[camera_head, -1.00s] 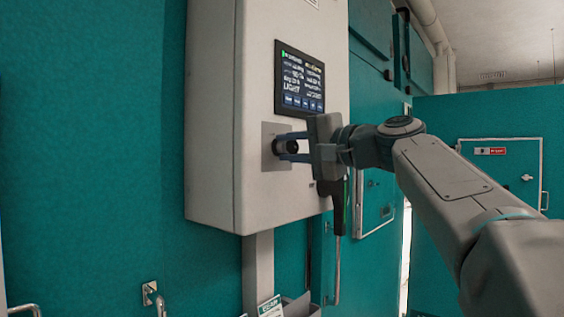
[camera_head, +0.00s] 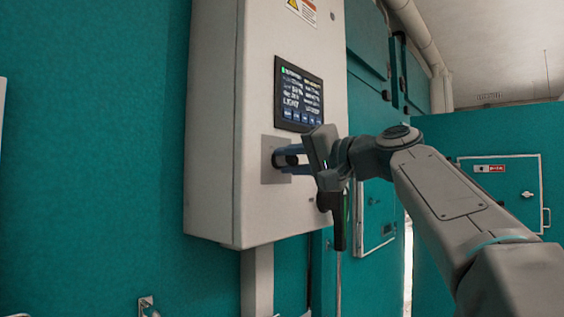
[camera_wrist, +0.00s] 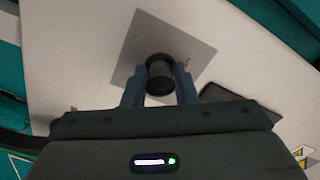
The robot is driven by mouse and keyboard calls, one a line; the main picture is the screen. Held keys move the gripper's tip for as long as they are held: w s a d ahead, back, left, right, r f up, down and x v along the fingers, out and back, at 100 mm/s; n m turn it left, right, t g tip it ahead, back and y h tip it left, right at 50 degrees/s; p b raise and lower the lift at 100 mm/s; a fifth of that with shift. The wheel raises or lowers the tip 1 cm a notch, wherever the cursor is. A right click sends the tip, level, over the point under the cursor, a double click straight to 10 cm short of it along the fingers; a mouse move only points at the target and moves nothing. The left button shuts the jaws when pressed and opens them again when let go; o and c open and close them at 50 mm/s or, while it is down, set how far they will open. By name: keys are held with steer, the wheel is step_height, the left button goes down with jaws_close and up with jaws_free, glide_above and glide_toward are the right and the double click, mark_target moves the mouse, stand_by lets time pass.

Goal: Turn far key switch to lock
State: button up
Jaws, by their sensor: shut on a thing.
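The key switch (camera_head: 284,157) is a dark round knob on a grey square plate (camera_head: 270,174) on the front of a pale control box. My gripper (camera_head: 291,158) reaches it from the right, with its blue fingers shut on the knob. In the wrist view the dark switch (camera_wrist: 159,75) sits between the two fingertips of my gripper (camera_wrist: 160,88), and its plate (camera_wrist: 190,47) looks tilted. The knob's key mark and lock label cannot be read.
The control box (camera_head: 214,120) hangs on a teal wall, with a lit display (camera_head: 299,94) just above the switch. A grey post (camera_head: 257,280) runs down below the box. A teal door with a red-and-white label (camera_head: 490,168) is at the far right.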

steer(key=shift+w+d+f, duration=0.1)
steer(key=shift+d+f, duration=0.05)
steer(key=shift+f, duration=0.05)
steer(key=o, duration=0.9)
steer(key=shift+d, duration=0.15)
steer(key=shift+o, duration=0.4)
steer(key=shift+d+r, duration=0.1)
steer(key=shift+d, duration=0.1)
steer(key=shift+a, duration=0.3)
steer(key=b+v, duration=0.2)
steer(key=v, duration=1.2)
